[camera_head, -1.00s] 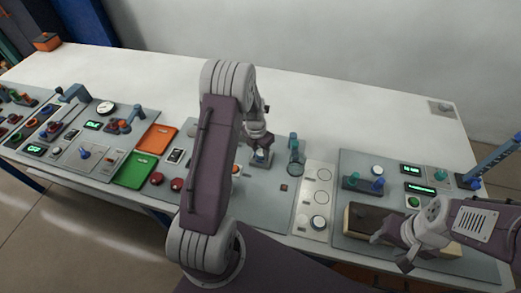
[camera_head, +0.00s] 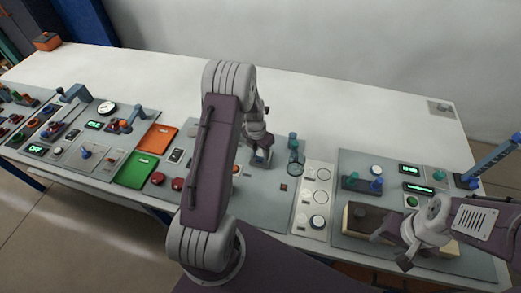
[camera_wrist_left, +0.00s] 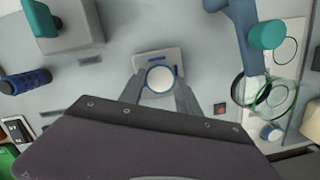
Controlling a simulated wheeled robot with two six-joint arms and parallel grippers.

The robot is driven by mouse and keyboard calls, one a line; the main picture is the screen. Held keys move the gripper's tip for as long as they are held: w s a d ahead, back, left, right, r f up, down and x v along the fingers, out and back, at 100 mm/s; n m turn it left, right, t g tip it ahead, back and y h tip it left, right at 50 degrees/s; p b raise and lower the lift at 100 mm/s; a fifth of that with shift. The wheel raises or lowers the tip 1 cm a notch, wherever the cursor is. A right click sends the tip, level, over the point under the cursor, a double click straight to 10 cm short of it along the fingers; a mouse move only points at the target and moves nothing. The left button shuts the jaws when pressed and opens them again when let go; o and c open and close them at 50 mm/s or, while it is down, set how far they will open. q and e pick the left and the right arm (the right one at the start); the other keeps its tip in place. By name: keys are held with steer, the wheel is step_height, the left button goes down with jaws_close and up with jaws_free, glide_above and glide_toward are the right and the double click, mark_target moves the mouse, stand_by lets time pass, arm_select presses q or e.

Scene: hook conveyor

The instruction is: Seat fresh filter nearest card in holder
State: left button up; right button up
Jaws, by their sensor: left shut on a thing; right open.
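My left gripper (camera_head: 260,156) is over the middle panel. In the left wrist view its two fingers (camera_wrist_left: 163,96) are shut on a round white piece with a dark blue rim (camera_wrist_left: 160,79), which looks like the filter. A small light grey block with a blue mark (camera_wrist_left: 146,59) lies right behind or under this piece; it may be the holder. Whether the piece touches it or sits in it I cannot tell. I cannot make out a card. My right gripper (camera_head: 390,250) is open and empty at the front of the right panel.
In the left wrist view, a blue-grey arm with a teal knob (camera_wrist_left: 267,35) and a clear ring (camera_wrist_left: 272,96) stand to the right. A teal-knobbed grey block (camera_wrist_left: 75,28) and a dark blue ribbed cylinder (camera_wrist_left: 25,81) are left.

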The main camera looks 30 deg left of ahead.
arm_select(q)
steer(key=shift+f, duration=0.1)
stand_by(0.4)
steer(key=shift+f, duration=0.3)
stand_by(0.5)
steer(key=shift+s+p, duration=0.1)
steer(key=shift+p, duration=0.35)
stand_by(1.2)
steer(key=o, duration=1.4)
steer(key=shift+d, duration=0.2)
steer(key=shift+a+f, duration=0.1)
steer(key=shift+a, duration=0.2)
steer(key=o, duration=0.4)
steer(key=shift+d, duration=0.1)
